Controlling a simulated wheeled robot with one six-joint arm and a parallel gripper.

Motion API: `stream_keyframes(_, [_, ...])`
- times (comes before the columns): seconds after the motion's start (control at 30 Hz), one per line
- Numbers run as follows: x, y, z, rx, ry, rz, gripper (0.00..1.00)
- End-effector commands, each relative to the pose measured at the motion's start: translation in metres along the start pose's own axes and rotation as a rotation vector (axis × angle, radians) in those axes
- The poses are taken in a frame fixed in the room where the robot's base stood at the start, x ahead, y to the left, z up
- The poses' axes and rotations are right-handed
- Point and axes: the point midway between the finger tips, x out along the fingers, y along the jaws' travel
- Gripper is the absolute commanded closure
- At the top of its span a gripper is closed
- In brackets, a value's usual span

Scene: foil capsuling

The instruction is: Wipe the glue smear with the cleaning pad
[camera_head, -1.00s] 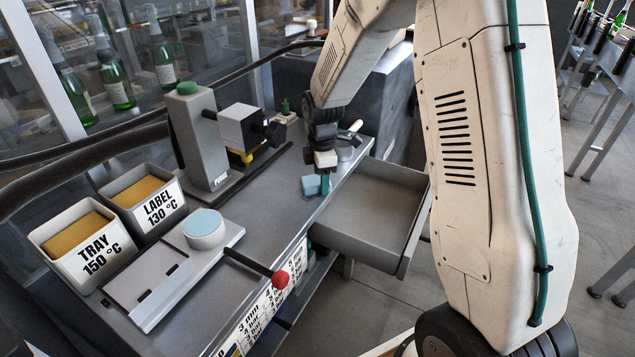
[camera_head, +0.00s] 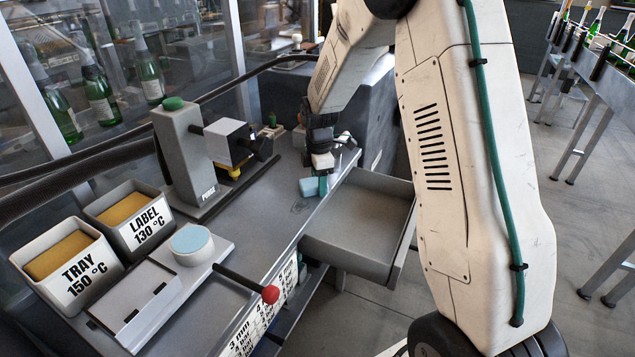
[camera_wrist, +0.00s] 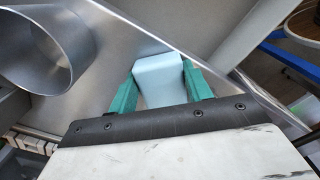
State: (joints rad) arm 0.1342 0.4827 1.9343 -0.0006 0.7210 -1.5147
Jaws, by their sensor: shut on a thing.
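The light blue cleaning pad (camera_head: 308,187) is held at the bench's front edge, just above or on the grey top; I cannot tell if it touches. My gripper (camera_head: 321,184) is shut on it. In the wrist view the pad (camera_wrist: 158,80) sits between the green fingers of my gripper (camera_wrist: 157,76), which press on its two sides. A faint dark smudge (camera_head: 301,207), which looks like the glue smear, lies on the bench top just in front of the pad, apart from it in the picture. The smear cannot be made out in the wrist view.
An open, empty drawer (camera_head: 355,229) juts out below the bench edge. A lever with a red knob (camera_head: 270,294) sticks out at the front. A grey press post (camera_head: 183,150), a round blue-topped pad (camera_head: 191,243) and two labelled bins (camera_head: 66,278) stand to the left.

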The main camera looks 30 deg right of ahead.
Motion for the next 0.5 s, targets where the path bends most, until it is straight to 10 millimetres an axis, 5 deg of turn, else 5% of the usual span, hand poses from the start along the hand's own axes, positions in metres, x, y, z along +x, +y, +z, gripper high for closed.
stream_keyframes(0.5, [0.001, -0.029, -0.026, -0.001, 0.001, -0.01, 0.75])
